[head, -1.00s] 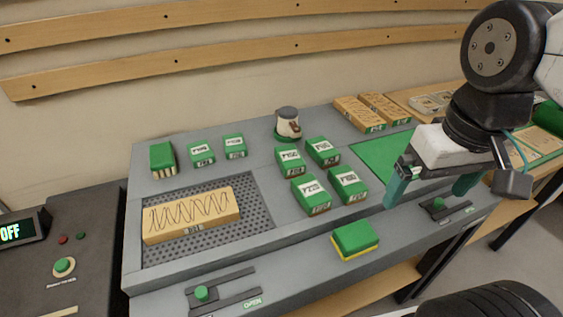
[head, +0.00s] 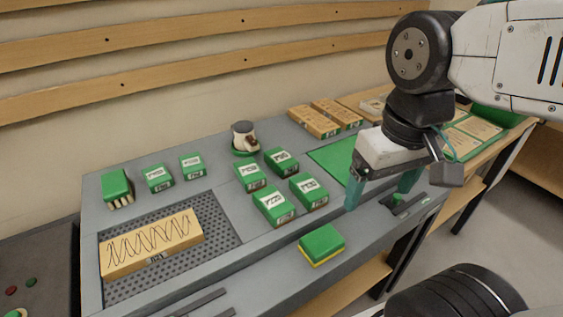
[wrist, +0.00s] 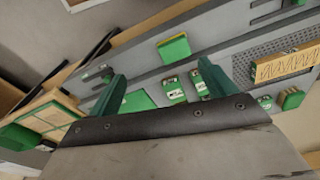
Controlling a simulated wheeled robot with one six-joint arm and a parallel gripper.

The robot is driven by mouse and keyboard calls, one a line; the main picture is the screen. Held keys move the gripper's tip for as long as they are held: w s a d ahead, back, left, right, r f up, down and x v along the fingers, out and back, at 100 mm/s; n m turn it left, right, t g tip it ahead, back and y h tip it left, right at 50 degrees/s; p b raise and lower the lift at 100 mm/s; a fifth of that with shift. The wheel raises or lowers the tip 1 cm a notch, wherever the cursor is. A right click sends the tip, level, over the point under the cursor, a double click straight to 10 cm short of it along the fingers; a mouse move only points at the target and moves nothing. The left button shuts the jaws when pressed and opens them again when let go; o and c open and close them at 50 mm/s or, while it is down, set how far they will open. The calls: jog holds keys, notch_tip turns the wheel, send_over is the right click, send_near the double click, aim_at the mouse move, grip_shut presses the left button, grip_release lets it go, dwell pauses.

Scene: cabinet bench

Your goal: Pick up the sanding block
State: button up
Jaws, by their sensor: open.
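The sanding block (head: 322,240), green on top with a yellow layer beneath, lies on the front ledge of the grey bench. It also shows in the wrist view (wrist: 174,48), beyond and between the fingertips. My gripper (head: 381,188) is open and empty, with its two green fingers pointing down. In the head view it is above and to the right of the block, apart from it. The fingers also show in the wrist view (wrist: 162,76). Nothing hides the block in the head view.
Several green-and-white packs (head: 272,203) stand behind the block. A scribbled wooden board (head: 150,245) lies on a perforated panel at left, near a green brush (head: 117,187). A green-knobbed slider (head: 397,198) is on the ledge near my gripper. A cup-like item (head: 244,137) stands at the back.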

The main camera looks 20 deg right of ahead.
jog(key=w+a+f+g, duration=0.1)
jog(key=w+f, duration=0.2)
jog(key=w, duration=0.4)
jog(key=w+f+g, duration=0.1)
jog(key=w+f, duration=0.1)
jog(key=w, duration=0.5)
jog(key=n+t, duration=0.3)
send_over(281, 156)
jog(key=s, duration=0.1)
notch_tip(281, 156, down, 8)
jog(key=shift+a+r, duration=0.1)
jog(key=shift+r, duration=0.15)
jog(key=f, duration=0.5)
jog(key=w+f, duration=0.1)
jog(key=f, duration=0.1)
jog(key=shift+f, duration=0.3)
jog(key=shift+c, duration=0.3)
jog(key=c, duration=1.1)
